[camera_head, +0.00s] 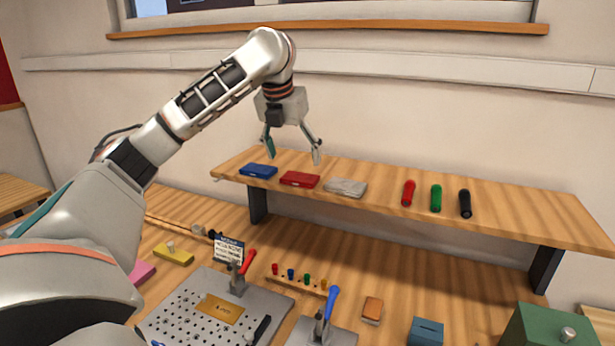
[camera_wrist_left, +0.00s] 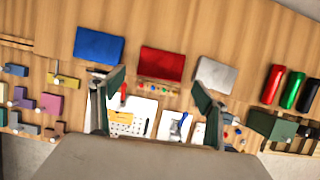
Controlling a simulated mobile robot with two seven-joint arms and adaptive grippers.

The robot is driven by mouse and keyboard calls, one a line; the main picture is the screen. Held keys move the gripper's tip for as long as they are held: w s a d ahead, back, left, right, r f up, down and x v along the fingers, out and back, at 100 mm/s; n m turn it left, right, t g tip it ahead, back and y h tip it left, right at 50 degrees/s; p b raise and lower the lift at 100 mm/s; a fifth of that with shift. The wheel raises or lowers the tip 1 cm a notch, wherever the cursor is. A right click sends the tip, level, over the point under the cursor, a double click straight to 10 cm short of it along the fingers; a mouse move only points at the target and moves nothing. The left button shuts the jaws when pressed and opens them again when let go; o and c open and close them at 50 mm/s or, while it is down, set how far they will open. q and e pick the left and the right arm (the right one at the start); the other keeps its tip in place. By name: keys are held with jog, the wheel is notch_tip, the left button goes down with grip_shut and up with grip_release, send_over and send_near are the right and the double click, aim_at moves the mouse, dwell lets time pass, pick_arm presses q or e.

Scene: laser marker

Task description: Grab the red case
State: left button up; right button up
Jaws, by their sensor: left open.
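The red case (camera_head: 299,179) lies flat on the raised wooden shelf, between a blue case (camera_head: 258,171) and a silver-grey case (camera_head: 346,187). My left gripper (camera_head: 292,157) is open and empty, with its fingers pointing down above the shelf near the red case. In the left wrist view the red case (camera_wrist_left: 161,63) lies beyond the two spread fingers (camera_wrist_left: 160,95), apart from them. The blue case (camera_wrist_left: 99,46) and the grey case (camera_wrist_left: 215,75) flank it there. My right gripper is not in view.
Red (camera_head: 408,193), green (camera_head: 436,198) and black (camera_head: 465,203) cylinders lie on the shelf to the right. Below, the workbench holds a perforated metal plate (camera_head: 180,315) with a red-handled clamp (camera_head: 248,261), a blue-handled clamp (camera_head: 332,301) and a green box (camera_head: 545,328). The shelf's right end is bare.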

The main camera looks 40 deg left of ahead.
aim_at(299, 177)
pick_arm(q)
jog(key=shift+w+f, duration=0.1)
jog(key=shift+f, duration=0.75)
jog(key=x, duration=0.5)
jog(key=shift+w, duration=0.25)
jog(key=c, duration=0.9)
